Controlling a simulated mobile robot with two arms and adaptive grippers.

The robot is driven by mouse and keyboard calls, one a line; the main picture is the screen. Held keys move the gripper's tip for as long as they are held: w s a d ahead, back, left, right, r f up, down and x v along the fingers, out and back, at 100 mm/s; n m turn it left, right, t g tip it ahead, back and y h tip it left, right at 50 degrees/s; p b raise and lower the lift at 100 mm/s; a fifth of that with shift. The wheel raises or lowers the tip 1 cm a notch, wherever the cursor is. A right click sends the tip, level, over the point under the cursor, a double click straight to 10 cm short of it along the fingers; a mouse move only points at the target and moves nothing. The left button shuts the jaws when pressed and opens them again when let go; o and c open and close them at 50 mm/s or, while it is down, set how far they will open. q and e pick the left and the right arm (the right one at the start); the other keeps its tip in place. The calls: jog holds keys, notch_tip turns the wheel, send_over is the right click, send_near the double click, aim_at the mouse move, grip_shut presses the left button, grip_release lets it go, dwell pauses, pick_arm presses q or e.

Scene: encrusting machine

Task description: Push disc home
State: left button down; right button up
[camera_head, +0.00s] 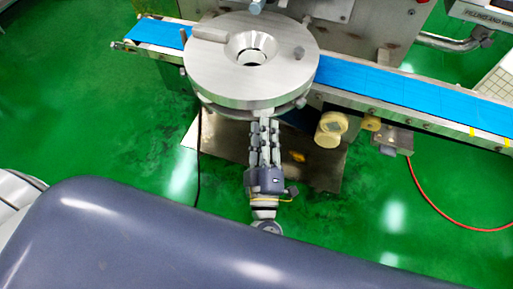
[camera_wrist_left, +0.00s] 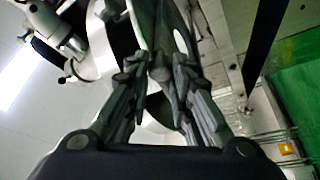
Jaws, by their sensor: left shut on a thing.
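The disc (camera_head: 215,75) is a large round grey metal plate with a funnel-like hole in its middle, seated on the machine over the blue conveyor. My left gripper (camera_head: 265,122) is at the disc's near edge, below it in the head view, with its fingers closed. In the left wrist view the fingertips of my left gripper (camera_wrist_left: 160,68) come together on a thin metal part at the disc's rim. Whether they hold the rim itself or a small handle on it is hard to tell. My right gripper is not in view.
The blue conveyor belt (camera_head: 405,91) runs behind and to the right of the disc. A cream knob (camera_head: 331,128) sticks out from the machine, right of my gripper. A metal plate (camera_head: 222,146) lies under the arm. A red hose (camera_head: 437,208) lies on the open green floor at right.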

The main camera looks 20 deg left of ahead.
pick_arm(q)
jog(key=shift+w, duration=0.25)
jog(key=c, duration=1.4)
grip_release()
jog(key=v, duration=1.2)
jog(key=shift+s+f, duration=0.1)
